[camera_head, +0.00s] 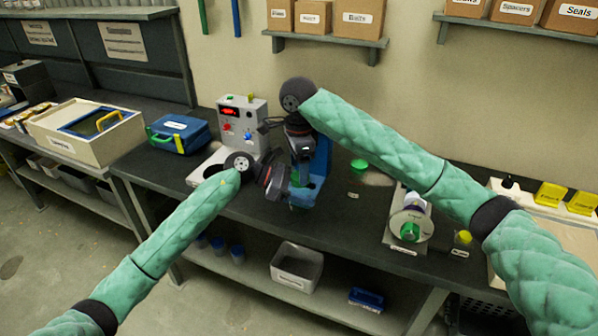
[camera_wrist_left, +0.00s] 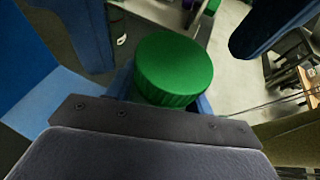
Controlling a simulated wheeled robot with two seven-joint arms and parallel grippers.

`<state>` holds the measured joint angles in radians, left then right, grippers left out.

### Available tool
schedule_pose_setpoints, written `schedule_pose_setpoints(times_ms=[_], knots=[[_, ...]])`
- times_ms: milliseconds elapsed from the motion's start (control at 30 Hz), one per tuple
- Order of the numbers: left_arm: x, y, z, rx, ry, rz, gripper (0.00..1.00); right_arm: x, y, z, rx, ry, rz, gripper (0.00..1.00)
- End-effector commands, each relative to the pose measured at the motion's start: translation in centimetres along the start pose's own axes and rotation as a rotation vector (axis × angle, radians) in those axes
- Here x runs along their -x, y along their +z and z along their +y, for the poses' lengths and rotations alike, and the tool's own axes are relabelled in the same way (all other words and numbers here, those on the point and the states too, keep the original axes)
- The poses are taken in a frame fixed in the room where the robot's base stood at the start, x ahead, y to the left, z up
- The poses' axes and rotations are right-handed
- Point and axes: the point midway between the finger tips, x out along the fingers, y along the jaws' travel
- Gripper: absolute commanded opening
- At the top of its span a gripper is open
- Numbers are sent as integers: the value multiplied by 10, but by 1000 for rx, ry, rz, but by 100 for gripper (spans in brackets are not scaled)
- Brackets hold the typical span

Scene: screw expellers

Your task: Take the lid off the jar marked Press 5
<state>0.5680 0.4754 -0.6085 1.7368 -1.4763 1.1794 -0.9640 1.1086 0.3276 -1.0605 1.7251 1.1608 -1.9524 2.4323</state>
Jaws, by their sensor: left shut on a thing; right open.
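A jar with a round, ridged green lid (camera_wrist_left: 173,68) fills the middle of the left wrist view, with the lid on top. The jar body is mostly hidden below it. My left gripper (camera_head: 298,192) is shut on the jar, its blue fingers low at the lid's sides. In the head view a bit of green (camera_head: 299,207) shows there. My right gripper (camera_head: 321,160) is open just above and behind. Blue fingers (camera_wrist_left: 270,28) stand apart on both sides of the lid in the wrist view. No Press 5 marking is readable.
Another green lid (camera_head: 359,165) stands on the dark bench to the right, near a small label. A grey control box (camera_head: 243,122) is behind my left gripper. A blue case (camera_head: 178,134) is at left.

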Motion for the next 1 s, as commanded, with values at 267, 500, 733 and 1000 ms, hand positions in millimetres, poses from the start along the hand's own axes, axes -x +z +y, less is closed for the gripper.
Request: schedule_pose_setpoints(times_ms=[267, 500, 733, 1000], knots=[[0, 0, 0, -1, 1, 0, 0, 24, 0, 0, 2, 1, 0, 53], [0, 1, 0, -1, 1, 0, 0, 53, -3, -1, 79, -1, 0, 53], [0, 0, 0, -1, 1, 0, 0, 48, -4, -1, 97, 3, -1, 53], [0, 1, 0, -1, 1, 0, 0, 16, -4, -1, 95, 3, 0, 53]])
